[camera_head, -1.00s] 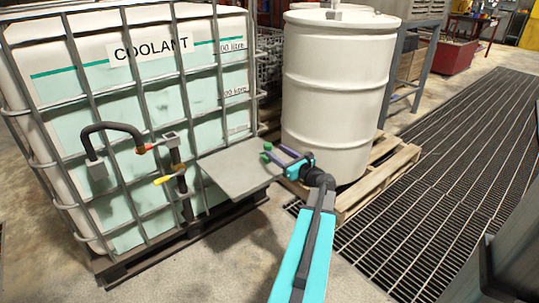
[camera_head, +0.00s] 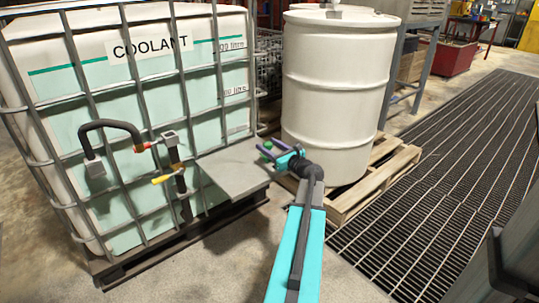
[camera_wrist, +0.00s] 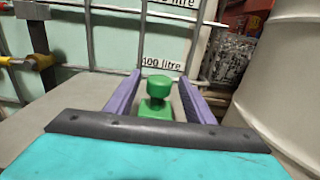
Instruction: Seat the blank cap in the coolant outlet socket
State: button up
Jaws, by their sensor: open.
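A green blank cap (camera_wrist: 158,97), a round knob on a square base, stands at the grey shelf beside the coolant tank. In the wrist view it is between the two purple fingers of my gripper (camera_wrist: 158,82), with gaps showing on both sides. My gripper is open around or just short of it; I cannot tell how deep it sits. In the head view the cap is small and partly covered by my gripper (camera_head: 270,149). The tank's outlet fitting (camera_head: 169,140), with a grey square mouth, is left of the shelf. I cannot see clearly into its socket.
The shelf (camera_head: 228,178) sticks out from the caged coolant tank (camera_head: 110,75). A black hose (camera_head: 110,124) with a red tip and a yellow handle (camera_head: 164,179) are near the outlet. A white drum (camera_head: 335,95) on a wooden pallet (camera_head: 385,172) stands close to the right.

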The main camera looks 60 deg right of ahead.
jog(key=shift+w, duration=0.25)
dwell(0.3)
jog(key=c, duration=1.2)
